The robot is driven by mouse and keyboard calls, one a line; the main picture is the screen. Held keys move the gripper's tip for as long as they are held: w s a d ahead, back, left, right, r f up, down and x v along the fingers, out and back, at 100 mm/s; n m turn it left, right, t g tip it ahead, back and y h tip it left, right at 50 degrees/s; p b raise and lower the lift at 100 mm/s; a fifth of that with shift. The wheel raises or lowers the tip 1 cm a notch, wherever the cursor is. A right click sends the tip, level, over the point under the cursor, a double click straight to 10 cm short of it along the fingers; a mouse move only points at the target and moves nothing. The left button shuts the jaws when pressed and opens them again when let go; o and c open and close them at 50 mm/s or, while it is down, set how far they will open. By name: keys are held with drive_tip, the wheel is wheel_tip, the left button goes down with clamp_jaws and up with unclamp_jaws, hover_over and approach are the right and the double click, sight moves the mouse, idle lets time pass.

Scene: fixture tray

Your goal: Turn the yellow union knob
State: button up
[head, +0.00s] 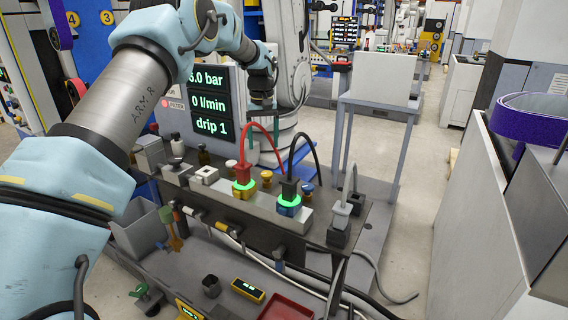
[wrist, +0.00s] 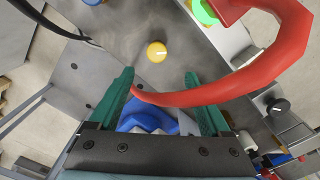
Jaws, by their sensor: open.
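A small round yellow knob (head: 266,176) stands on the grey fixture, between the red plug and the black plug. In the wrist view the yellow knob (wrist: 157,51) shows a pale mark on its top and lies ahead of my fingers, roughly between their lines, not touched. My gripper (head: 262,105) hangs above the fixture's back side. In the wrist view its teal fingers (wrist: 157,98) are apart with no knob between them.
A red hose (wrist: 235,92) curves from the red plug (head: 243,174) across the right finger's tip area. A black hose (head: 309,150) rises from the black plug (head: 289,189). The display (head: 210,102) stands close left of my gripper. A grey plug (head: 341,212) is at the right.

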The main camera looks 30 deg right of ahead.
sight(267, 173)
drive_tip(key=f+p, duration=0.1)
drive_tip(key=f, duration=0.2)
drive_tip(key=f+p, duration=0.1)
drive_tip(key=f, duration=0.3)
drive_tip(key=f+p, duration=0.1)
drive_tip(key=f, duration=0.2)
drive_tip(key=shift+d+f, duration=0.3)
drive_tip(key=shift+f, duration=0.1)
drive_tip(key=shift+c, duration=0.3)
clamp_jaws()
